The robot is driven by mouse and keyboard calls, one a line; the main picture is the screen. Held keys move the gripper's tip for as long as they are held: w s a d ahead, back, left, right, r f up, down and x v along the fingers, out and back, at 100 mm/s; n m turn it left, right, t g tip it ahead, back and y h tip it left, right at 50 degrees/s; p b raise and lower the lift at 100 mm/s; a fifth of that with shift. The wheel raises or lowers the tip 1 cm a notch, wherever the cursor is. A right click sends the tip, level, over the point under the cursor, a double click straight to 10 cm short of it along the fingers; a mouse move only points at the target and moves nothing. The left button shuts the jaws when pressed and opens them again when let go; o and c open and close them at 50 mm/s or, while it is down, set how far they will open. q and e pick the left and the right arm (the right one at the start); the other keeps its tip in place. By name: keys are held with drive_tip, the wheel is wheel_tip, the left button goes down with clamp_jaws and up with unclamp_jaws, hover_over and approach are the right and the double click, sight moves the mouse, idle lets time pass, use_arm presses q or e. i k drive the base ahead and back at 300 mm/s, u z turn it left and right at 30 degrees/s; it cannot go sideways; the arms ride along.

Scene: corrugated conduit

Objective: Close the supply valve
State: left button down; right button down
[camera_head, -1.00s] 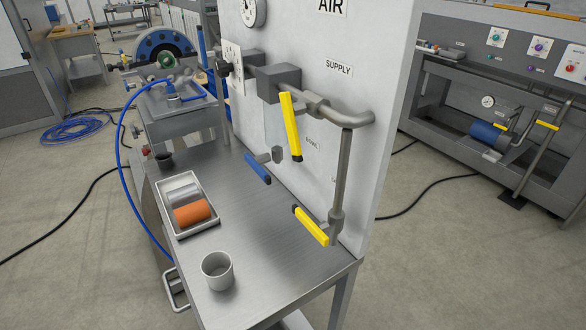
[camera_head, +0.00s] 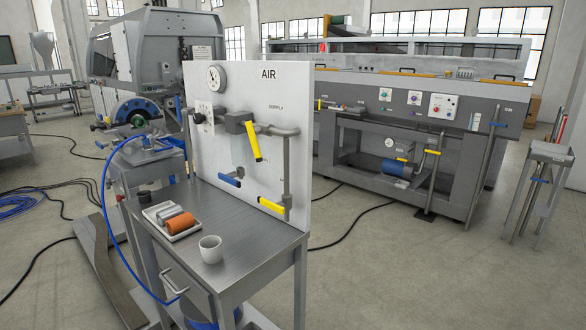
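The air panel (camera_head: 300,140) stands upright on a metal bench. Just below and left of its SUPPLY label is a valve with a yellow handle (camera_head: 254,142), which hangs steeply down, slightly tilted. A second yellow handle (camera_head: 271,206) sits lower on the same grey pipe (camera_head: 286,170), slanting down to the right. A blue handle (camera_head: 230,180) is to the left of it. A round gauge (camera_head: 216,78) is at the panel's top left; its reading is too small to tell. Neither of my grippers is in view.
A blue hose (camera_head: 104,215) loops along the bench's left side. A larger machine bench (camera_head: 420,150) stands behind right. The floor (camera_head: 420,280) at front right is clear.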

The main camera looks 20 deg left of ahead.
sight(253, 132)
drive_tip(key=u, duration=0.5)
drive_tip(key=i, duration=0.45)
drive_tip(key=u, duration=0.25)
